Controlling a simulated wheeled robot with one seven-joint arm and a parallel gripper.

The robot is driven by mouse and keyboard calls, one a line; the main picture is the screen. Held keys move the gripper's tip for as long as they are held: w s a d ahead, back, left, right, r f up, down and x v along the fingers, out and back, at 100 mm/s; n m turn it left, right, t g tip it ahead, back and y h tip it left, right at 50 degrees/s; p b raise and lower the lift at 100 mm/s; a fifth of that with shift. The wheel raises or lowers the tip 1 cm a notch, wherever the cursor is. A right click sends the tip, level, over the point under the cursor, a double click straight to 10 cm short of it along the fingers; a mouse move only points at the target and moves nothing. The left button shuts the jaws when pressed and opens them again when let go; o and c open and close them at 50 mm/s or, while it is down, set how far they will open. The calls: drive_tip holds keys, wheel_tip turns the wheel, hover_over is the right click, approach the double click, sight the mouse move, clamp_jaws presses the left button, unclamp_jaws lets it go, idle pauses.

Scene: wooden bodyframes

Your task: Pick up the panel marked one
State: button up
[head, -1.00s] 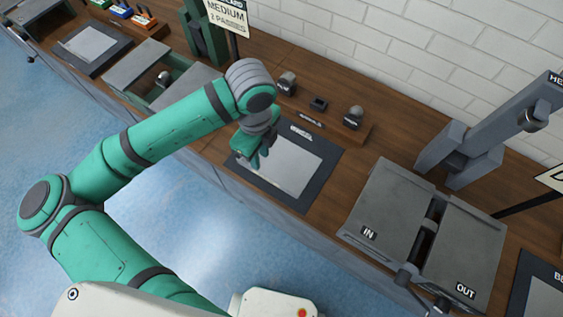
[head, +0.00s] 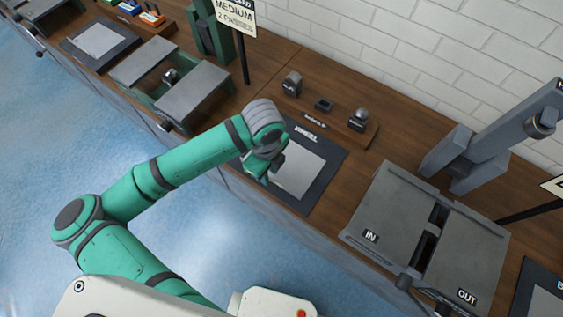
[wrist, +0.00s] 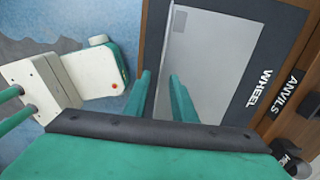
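A flat light-grey panel (head: 303,168) lies on a dark mat (head: 325,190) labelled "WHEEL" on the wooden bench. In the wrist view the panel (wrist: 205,65) has a small darker patch near one end; I cannot read a number on it. My gripper (wrist: 160,75) has two green fingers with a gap between them, over the panel's edge on the bench-front side. Whether the fingers touch the panel is unclear. In the head view my gripper (head: 257,172) is low over the mat's left part, partly hidden by my wrist.
An anvil rack (head: 318,122) stands behind the mat. A grey machine with "IN" and "OUT" plates (head: 395,212) stands to the right. A green-framed station with grey plates (head: 195,95) and another mat with a panel (head: 98,38) are to the left.

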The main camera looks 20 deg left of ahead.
drive_tip(key=shift+f, duration=0.3)
drive_tip(key=shift+c, duration=0.7)
clamp_jaws()
